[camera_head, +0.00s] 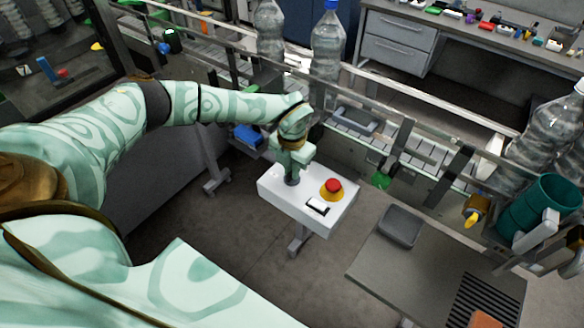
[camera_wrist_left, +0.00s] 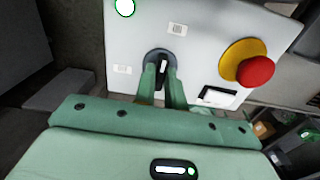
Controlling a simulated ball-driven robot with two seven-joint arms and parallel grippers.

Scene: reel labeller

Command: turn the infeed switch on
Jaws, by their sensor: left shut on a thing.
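The infeed switch (camera_wrist_left: 162,62) is a dark round rotary switch with a light mark on its knob, on a white control box (camera_head: 275,185). In the left wrist view the fingers of my left gripper (camera_wrist_left: 162,80) are closed on the switch knob from both sides. In the head view my left gripper (camera_head: 291,178) points down onto the box's left part and hides most of the switch. My right gripper is in neither view.
A red mushroom button (camera_head: 333,186) on a yellow base and a black-and-white rocker (camera_head: 317,207) sit right of the switch. A conveyor with large clear bottles (camera_head: 328,45) runs behind. A grey table (camera_head: 375,265) with a tray (camera_head: 399,227) stands at right.

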